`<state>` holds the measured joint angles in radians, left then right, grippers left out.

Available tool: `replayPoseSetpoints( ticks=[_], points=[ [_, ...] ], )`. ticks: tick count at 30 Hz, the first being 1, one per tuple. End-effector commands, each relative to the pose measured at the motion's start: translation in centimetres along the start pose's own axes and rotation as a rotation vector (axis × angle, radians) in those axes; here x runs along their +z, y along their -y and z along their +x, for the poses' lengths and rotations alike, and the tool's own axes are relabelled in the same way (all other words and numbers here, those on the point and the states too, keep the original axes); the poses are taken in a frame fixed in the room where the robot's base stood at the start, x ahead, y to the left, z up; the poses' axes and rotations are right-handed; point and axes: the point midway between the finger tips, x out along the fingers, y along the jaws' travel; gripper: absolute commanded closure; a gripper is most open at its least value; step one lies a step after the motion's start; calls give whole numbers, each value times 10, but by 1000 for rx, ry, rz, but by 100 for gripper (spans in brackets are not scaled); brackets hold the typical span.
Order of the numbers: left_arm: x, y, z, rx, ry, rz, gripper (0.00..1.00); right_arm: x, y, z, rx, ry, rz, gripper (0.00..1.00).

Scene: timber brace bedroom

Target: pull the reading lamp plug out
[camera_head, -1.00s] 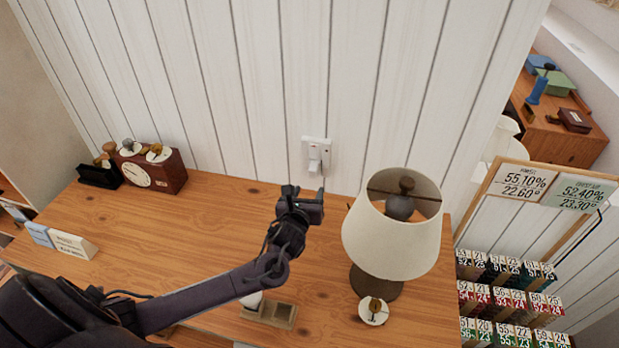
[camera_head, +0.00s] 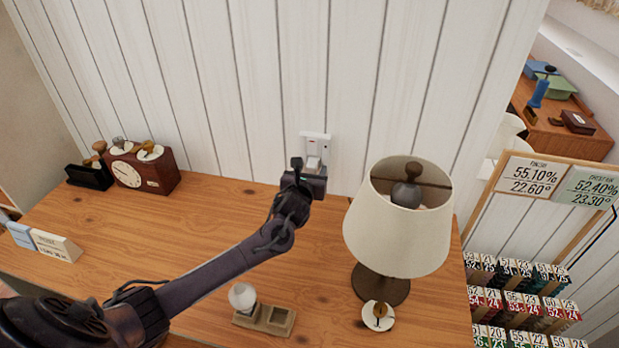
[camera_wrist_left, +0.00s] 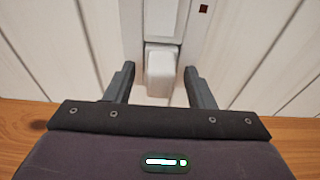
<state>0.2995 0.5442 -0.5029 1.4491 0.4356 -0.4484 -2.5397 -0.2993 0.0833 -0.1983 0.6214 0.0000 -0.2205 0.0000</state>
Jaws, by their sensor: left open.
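The white plug (camera_head: 312,163) sits in the white wall socket (camera_head: 318,137) above the back edge of the wooden desk. It also shows in the left wrist view (camera_wrist_left: 160,76), below the socket plate (camera_wrist_left: 192,28). My left gripper (camera_head: 308,170) is at the plug. In the left wrist view its two fingers (camera_wrist_left: 158,84) are open, one on each side of the plug, with gaps on both sides. The reading lamp (camera_head: 398,225), with a cream shade and dark round base, stands on the desk to the right. My right gripper is not in view.
A wooden tray (camera_head: 278,318) with a white bulb (camera_head: 243,296) lies near the desk's front. A round white disc (camera_head: 378,316) is by the lamp base. A brown clock (camera_head: 146,170) stands at the back left. The desk's left middle is clear.

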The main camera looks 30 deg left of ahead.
Motion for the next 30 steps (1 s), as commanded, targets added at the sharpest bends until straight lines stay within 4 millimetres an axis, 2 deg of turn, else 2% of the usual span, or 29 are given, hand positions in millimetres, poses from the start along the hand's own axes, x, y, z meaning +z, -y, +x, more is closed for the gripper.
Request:
replayPoseSetpoints(
  ticks=[5, 16, 17, 21, 22, 30],
  points=[
    [0, 0, 0, 0, 0, 0, 51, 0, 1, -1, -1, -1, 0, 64],
    [0, 0, 0, 0, 0, 0, 99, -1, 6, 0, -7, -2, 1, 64],
    [0, 0, 0, 0, 0, 0, 79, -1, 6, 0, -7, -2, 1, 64],
    [0, 0, 0, 0, 0, 0, 98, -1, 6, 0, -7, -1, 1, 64],
    [0, 0, 0, 0, 0, 0, 99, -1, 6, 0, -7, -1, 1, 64],
    [0, 0, -1, 0, -1, 0, 100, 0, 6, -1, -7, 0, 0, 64]
  ],
)
